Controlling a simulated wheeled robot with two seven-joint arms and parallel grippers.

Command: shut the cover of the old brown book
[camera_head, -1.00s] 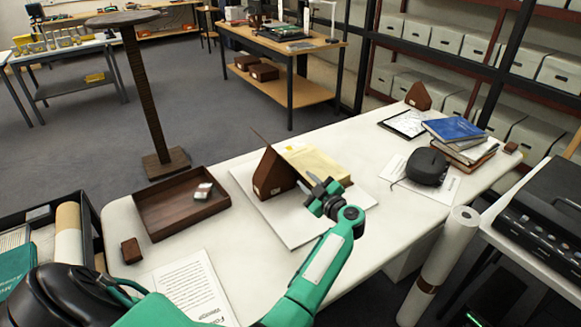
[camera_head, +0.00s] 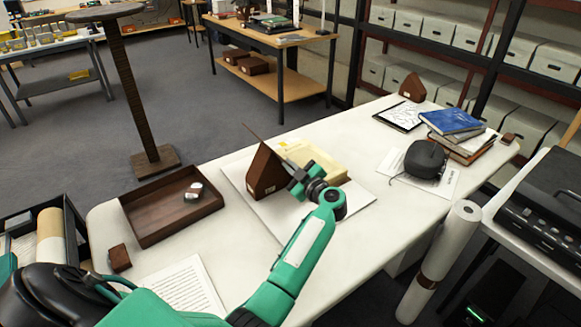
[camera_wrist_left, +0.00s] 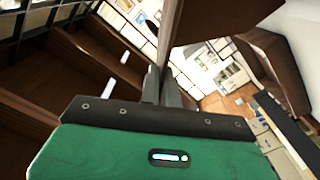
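The old brown book lies open on a white sheet (camera_head: 335,207) on the table; its cream pages (camera_head: 318,157) face up. A brown wedge-shaped block (camera_head: 264,174) stands at its left. The thin brown cover (camera_head: 252,131) is raised, leaning along the wedge's right slope and sticking out past its top. My left gripper (camera_head: 291,180) is at the near side of the wedge and cover. In the left wrist view its fingers (camera_wrist_left: 161,88) are close together, with a thin brown edge (camera_wrist_left: 169,40) running up from between them. Whether they grip it is unclear. My right gripper is not in view.
A brown tray (camera_head: 150,233) with a small object stands left. A small brown block (camera_head: 119,258) and printed sheet (camera_head: 178,292) lie nearer. At right are a dark rounded object (camera_head: 425,160), stacked books (camera_head: 452,121) and a paper roll (camera_head: 440,262).

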